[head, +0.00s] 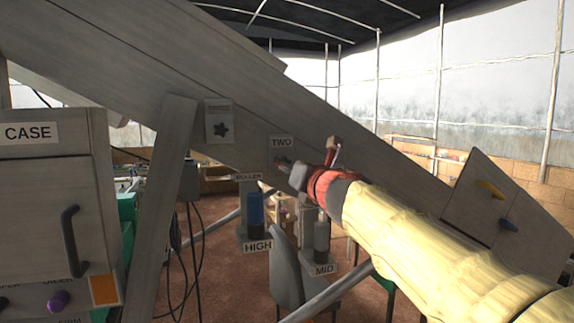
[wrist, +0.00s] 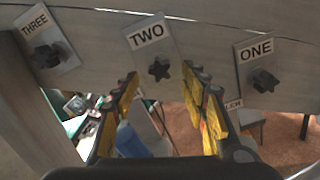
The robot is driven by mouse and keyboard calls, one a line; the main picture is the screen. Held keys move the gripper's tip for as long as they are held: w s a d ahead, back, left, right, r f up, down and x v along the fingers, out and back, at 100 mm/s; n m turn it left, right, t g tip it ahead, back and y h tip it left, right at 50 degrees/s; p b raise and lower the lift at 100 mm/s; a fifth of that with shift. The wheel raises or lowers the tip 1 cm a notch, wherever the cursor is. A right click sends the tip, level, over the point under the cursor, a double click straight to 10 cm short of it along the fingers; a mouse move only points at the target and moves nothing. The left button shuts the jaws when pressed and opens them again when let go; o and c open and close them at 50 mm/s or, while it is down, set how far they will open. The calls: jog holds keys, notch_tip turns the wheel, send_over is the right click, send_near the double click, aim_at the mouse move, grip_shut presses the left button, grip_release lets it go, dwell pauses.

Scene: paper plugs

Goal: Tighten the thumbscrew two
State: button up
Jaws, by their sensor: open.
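Thumbscrew two (wrist: 159,70) is a dark star-shaped knob on a pale plate under the label TWO (wrist: 147,36), on the grey slanted panel. In the wrist view it sits centrally, just beyond and between my gripper's (wrist: 162,92) spread yellow-padded fingers. The fingers are open and empty, and I see no contact with the knob.
Thumbscrew three (wrist: 46,56) is to the left and thumbscrew one (wrist: 264,80) to the right. In the head view, a slanted support post (head: 160,210) and the CASE cabinet (head: 50,180) stand left.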

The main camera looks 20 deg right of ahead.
jog(key=shift+w, duration=1.85)
jog(key=shift+c, duration=0.9)
jog(key=c, duration=1)
jog(key=shift+o, duration=0.2)
jog(key=m+p, duration=1)
jog(key=m, duration=1.5)
